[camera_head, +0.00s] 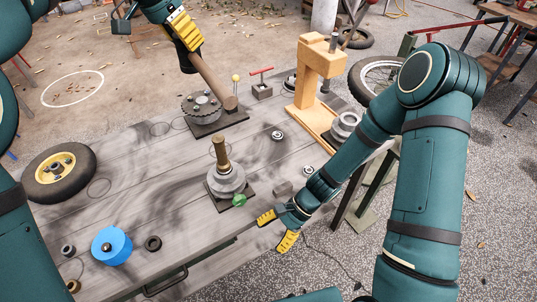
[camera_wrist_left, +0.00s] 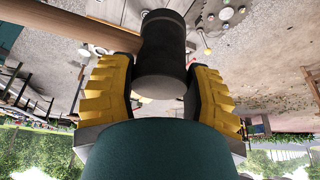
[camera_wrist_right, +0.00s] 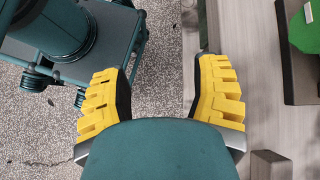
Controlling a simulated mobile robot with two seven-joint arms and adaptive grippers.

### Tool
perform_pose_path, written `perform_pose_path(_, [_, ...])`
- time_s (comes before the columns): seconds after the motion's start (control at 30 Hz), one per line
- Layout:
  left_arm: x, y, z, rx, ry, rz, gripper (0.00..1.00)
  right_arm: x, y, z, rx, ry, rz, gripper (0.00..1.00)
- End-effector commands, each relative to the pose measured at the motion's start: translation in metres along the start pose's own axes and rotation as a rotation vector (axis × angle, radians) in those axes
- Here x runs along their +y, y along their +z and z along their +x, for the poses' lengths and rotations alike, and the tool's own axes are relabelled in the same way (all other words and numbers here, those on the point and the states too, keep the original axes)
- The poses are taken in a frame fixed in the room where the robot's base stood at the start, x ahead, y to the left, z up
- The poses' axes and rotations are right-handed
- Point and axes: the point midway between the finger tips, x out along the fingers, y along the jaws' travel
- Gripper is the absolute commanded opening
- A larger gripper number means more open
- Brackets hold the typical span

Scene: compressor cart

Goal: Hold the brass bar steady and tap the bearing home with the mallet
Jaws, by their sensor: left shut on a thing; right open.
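The mallet has a black head (camera_wrist_left: 165,55) and a wooden handle (camera_head: 213,82). My left gripper (camera_head: 186,40) is shut around the mallet's head, and the handle slants down over the back of the bench. The brass bar (camera_head: 221,152) stands upright on a grey round housing (camera_head: 227,182) in the middle of the bench. The bearing cannot be made out apart from the housing. My right gripper (camera_head: 276,228) is open and empty at the bench's front edge, right of and nearer than the housing. In the right wrist view its fingers (camera_wrist_right: 160,70) have nothing between them.
A green round piece (camera_head: 239,200) sits by the housing's base. A toothed disc (camera_head: 202,105) lies below the mallet handle. A yellow press (camera_head: 316,75) stands back right. A blue spool (camera_head: 111,246), a black ring (camera_head: 153,243) and a wheel (camera_head: 59,173) are at left.

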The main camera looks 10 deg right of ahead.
Motion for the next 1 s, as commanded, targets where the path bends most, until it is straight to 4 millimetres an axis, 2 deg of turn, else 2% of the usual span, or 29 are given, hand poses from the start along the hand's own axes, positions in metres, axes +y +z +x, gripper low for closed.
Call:
perform_pose_path(0.2, [0.0, -0.001, -0.001, 0.003, -0.001, 0.0, 0.09, -0.059, 0.028, -0.045, -0.284, -0.24, 0.257, 0.61])
perform_pose_path(0.4, [0.0, -0.001, -0.001, 0.002, -0.001, 0.0, 0.09, -0.11, 0.042, -0.102, -0.523, -0.465, 0.38, 0.61])
perform_pose_path(0.5, [0.0, -0.001, -0.001, 0.002, -0.001, 0.0, 0.09, -0.125, 0.044, -0.126, -0.606, -0.548, 0.404, 0.61])
perform_pose_path(0.6, [0.0, -0.001, -0.001, 0.003, -0.001, 0.0, 0.09, -0.134, 0.046, -0.142, -0.658, -0.599, 0.416, 0.61])
perform_pose_path(0.77, [0.0, -0.001, -0.001, 0.003, -0.001, 0.0, 0.09, -0.142, 0.049, -0.148, -0.69, -0.629, 0.42, 0.61])
perform_pose_path(1.0, [0.0, -0.001, -0.001, 0.003, -0.001, 0.0, 0.09, -0.162, 0.064, -0.129, -0.691, -0.625, 0.419, 0.61])
